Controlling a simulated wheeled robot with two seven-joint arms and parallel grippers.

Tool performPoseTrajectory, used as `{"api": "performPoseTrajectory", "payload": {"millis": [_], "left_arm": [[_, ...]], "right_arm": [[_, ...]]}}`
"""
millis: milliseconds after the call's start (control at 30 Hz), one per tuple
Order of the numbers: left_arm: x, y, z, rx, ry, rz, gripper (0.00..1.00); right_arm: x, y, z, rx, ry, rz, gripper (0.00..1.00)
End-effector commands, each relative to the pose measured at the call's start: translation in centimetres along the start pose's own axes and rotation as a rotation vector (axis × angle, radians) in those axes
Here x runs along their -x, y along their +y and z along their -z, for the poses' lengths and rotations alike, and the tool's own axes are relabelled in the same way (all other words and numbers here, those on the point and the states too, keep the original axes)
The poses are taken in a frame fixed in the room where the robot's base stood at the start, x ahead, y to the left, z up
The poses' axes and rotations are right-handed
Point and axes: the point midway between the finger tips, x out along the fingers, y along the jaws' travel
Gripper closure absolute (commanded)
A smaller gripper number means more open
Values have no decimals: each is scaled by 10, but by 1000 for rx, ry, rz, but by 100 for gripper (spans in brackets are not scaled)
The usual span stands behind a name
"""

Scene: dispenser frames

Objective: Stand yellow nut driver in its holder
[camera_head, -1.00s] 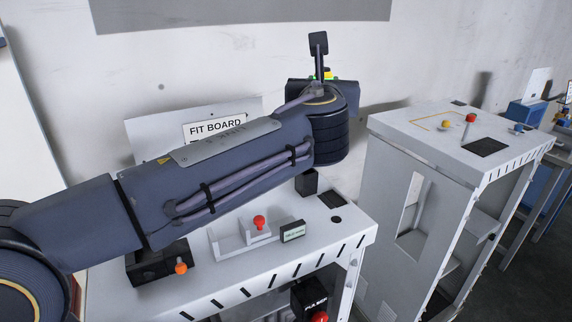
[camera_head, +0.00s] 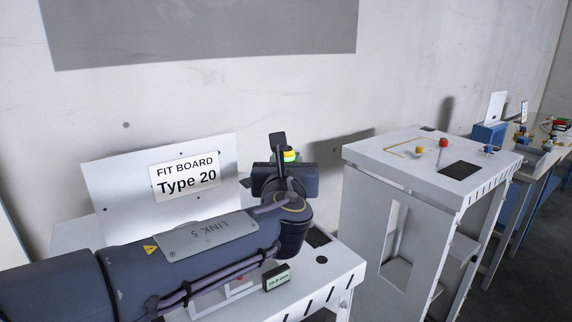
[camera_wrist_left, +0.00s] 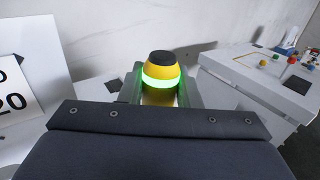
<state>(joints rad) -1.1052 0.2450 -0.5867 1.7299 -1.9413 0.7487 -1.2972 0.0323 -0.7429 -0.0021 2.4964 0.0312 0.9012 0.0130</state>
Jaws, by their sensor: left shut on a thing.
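The yellow nut driver (camera_wrist_left: 160,76) shows in the left wrist view as a yellow handle with a black cap and a glowing green band. My left gripper (camera_wrist_left: 160,88) is shut around it, with a grey finger on each side. In the head view the yellow and green handle (camera_head: 290,155) shows just behind my left gripper (camera_head: 288,162), above the back right of the fit board bench. The driver's lower end is hidden by the gripper and wrist. I cannot make out its holder. My right gripper is in neither view.
The bench (camera_head: 338,268) carries an upright sign panel (camera_head: 110,185) and a small dark display (camera_head: 276,277). My left arm covers much of its top. A grey cabinet (camera_head: 375,160) with red (camera_head: 443,143) and yellow (camera_head: 419,150) knobs stands to the right, across a gap.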

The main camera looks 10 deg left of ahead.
Motion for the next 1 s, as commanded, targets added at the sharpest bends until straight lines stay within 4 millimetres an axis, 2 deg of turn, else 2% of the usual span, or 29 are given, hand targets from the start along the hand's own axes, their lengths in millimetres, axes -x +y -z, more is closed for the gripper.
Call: {"api": "performPoseTrajectory", "payload": {"millis": [333, 367, 500, 867, 1000], "left_arm": [[0, 0, 4, 1, -2, -1, 100], [0, 0, 3, 1, -1, -1, 66], [0, 0, 2, 1, 0, -1, 48], [1, 0, -2, 2, -1, 0, 48], [22, 0, 1, 6, -1, 3, 48]], "right_arm": [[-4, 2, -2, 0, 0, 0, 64], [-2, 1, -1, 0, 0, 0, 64], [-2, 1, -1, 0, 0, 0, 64], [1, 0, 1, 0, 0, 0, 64], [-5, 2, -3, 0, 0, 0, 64]]}}
